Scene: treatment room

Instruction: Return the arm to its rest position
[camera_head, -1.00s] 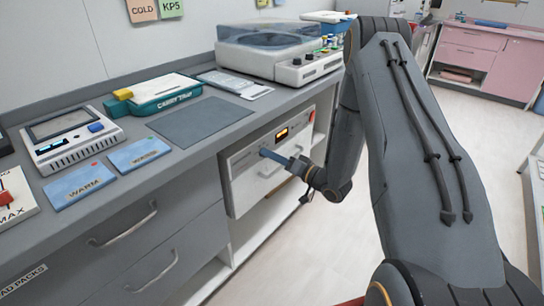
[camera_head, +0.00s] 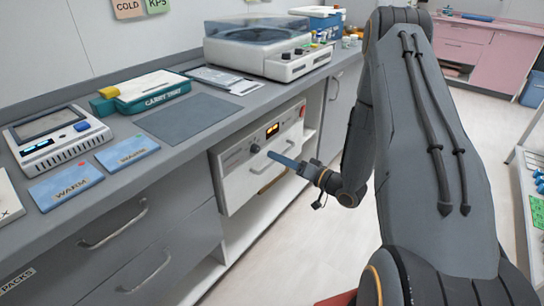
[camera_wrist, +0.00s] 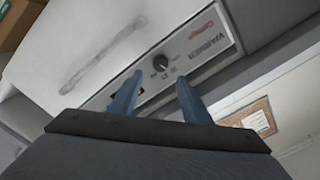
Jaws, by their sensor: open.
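My gripper (camera_head: 280,158) is in front of the white warmer drawer unit (camera_head: 236,190) under the counter. In the wrist view its two blue fingers (camera_wrist: 155,95) stand apart with nothing between them. Behind them the wrist view shows the warmer's front panel (camera_wrist: 195,48) with a dark knob (camera_wrist: 161,63). In the head view the fingers overlap the panel, and I cannot tell how close they are to it. My arm (camera_head: 425,150) rises at the right of the head view and bends down to the gripper.
The grey counter (camera_head: 222,83) holds a centrifuge-like machine (camera_head: 262,47), a carry tray (camera_head: 152,92), a grey mat (camera_head: 188,118), two blue warm packs (camera_head: 65,186) and a display device (camera_head: 58,138). Drawer handles (camera_head: 113,228) stick out below. Light floor (camera_head: 300,240) is clear; a shelf (camera_head: 533,190) stands right.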

